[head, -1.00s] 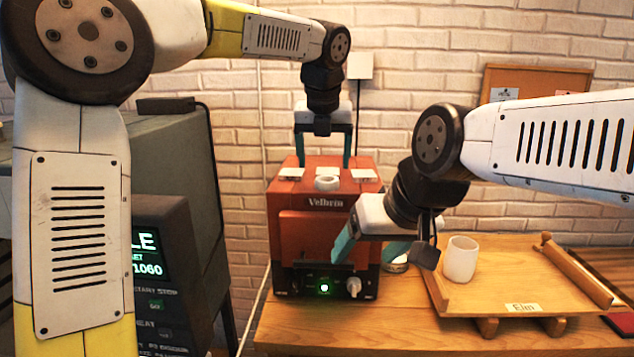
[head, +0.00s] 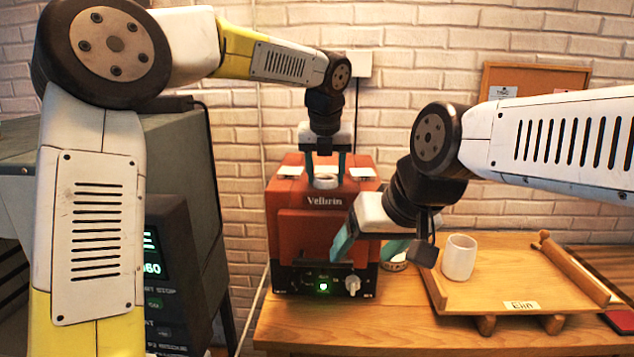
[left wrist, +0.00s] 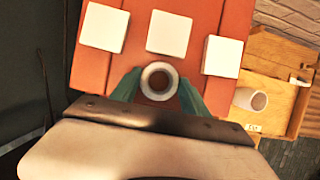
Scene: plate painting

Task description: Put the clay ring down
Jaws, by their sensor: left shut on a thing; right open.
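The clay ring (head: 325,184) is a small pale ring at the top front of the red Velbrin machine (head: 300,228). In the left wrist view the ring (left wrist: 147,82) sits between the teal fingers, with a brown centre showing through it. My left gripper (head: 325,175) points down and is shut on the ring, which appears to rest on the machine's top. My right gripper (head: 368,248) is open and empty in front of the machine's right side.
Several white tiles, including a left one (left wrist: 103,26) and a middle one (left wrist: 169,33), lie on the machine top beyond the ring. A white cup (head: 459,258) stands on the wooden tray (head: 520,270) at right. A grey machine (head: 175,190) stands at left.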

